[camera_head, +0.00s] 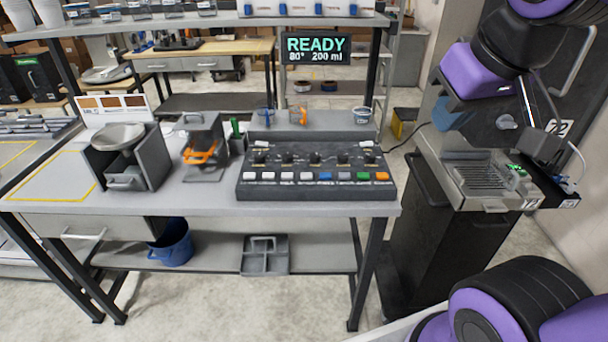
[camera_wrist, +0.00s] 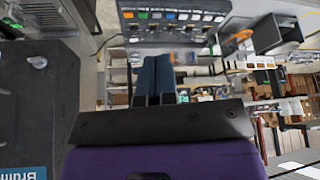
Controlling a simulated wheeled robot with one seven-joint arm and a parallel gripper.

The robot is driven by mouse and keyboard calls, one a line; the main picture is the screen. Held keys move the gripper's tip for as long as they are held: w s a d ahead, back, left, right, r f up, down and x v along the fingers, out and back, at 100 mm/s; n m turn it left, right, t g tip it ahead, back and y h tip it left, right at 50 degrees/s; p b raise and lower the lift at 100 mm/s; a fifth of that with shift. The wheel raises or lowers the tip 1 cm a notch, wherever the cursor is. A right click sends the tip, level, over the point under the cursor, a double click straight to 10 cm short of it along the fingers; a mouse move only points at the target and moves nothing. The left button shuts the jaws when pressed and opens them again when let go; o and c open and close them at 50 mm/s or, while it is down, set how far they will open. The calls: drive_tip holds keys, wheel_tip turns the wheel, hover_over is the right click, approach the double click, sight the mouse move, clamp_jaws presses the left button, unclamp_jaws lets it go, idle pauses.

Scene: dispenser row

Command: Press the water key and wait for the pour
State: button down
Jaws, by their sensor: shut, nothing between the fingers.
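The control panel (camera_head: 318,163) lies on the grey workbench, with a front row of keys: several white, then blue, grey, green and orange. The key labels are too small to read, so I cannot tell which is the water key. A display (camera_head: 315,49) above reads READY, 80°, 200 ml. The panel also shows upside down at the top of the wrist view (camera_wrist: 175,32). My gripper (camera_wrist: 153,62) has its dark blue fingers together and empty, apart from the panel. In the head view my purple arm is at the right.
Small cups (camera_head: 298,115) stand on the ledge behind the panel. A grey box with a bowl (camera_head: 122,137) and an orange-handled device (camera_head: 203,150) stand left. A machine with a slotted tray (camera_head: 480,173) stands right. Bare bench lies front of the orange-handled device.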

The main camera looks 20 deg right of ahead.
drive_tip(key=m+t+y, duration=0.3)
drive_tip(key=m+t, duration=0.1)
drive_tip(key=m, duration=0.1)
hover_over(308, 174)
wheel_tip(308, 174, down, 23)
drive_tip(key=shift+s+r, duration=0.1)
drive_tip(key=shift+f, duration=4.4)
drive_tip(key=shift+f, duration=0.1)
